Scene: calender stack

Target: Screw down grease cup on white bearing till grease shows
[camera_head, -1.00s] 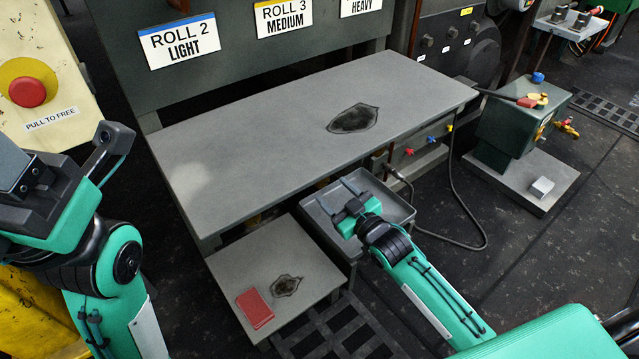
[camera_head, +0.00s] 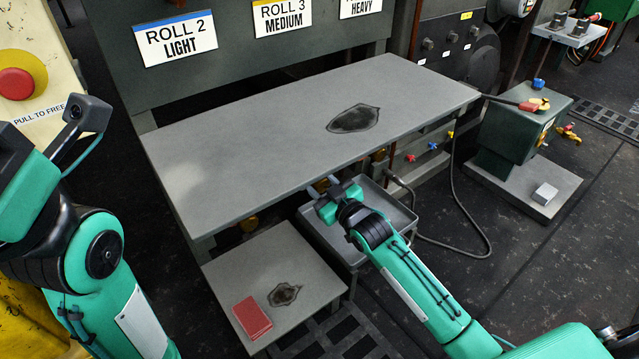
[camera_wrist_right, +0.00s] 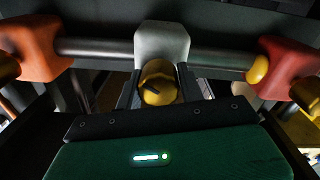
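In the right wrist view a white bearing block (camera_wrist_right: 162,45) sits on a grey bar, with a yellow grease cup (camera_wrist_right: 158,86) just below it. My right gripper (camera_wrist_right: 160,92) has one finger on each side of the cup. I cannot tell whether the fingers press on it or whether grease shows. In the head view my right gripper (camera_head: 330,190) is at the front edge of the grey table, above a grey tray, and the white bearing is hidden. My left arm stands at the left. Its fingers are not visible.
In the wrist view an orange block (camera_wrist_right: 35,48) and a red block (camera_wrist_right: 288,65) flank the white bearing. The long grey table (camera_head: 270,135) overhangs the work spot. A low stand (camera_head: 225,275) holds a red book (camera_head: 252,316). A hose hangs right of the tray (camera_head: 402,216).

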